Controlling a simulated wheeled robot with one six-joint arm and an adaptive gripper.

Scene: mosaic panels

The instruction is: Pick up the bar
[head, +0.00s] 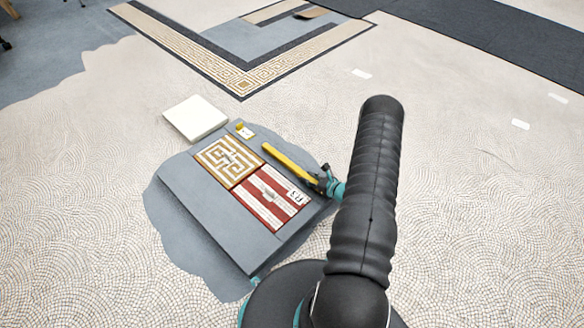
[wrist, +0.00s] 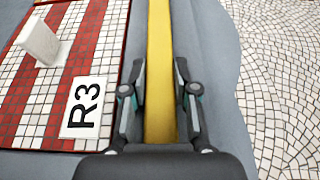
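The bar (head: 283,158) is long, straight and yellow. It lies along the right side of the grey board in the head view, beside the mosaic panels. In the wrist view the bar (wrist: 160,70) runs straight up the middle, and its near part passes under my palm. My gripper (head: 322,180) is at the bar's near end. In the wrist view the fingers of my gripper (wrist: 160,85) are on both sides of the bar, their pads close against it, and look shut on it. I cannot tell whether the bar is lifted off the board.
The grey board (head: 215,222) holds a gold maze panel (head: 229,160) and a red-striped panel (head: 268,198) marked R3, each with an upright handle. A white block (head: 195,118) and a small yellow-and-white piece (head: 243,130) are behind. Open mosaic floor lies to the right.

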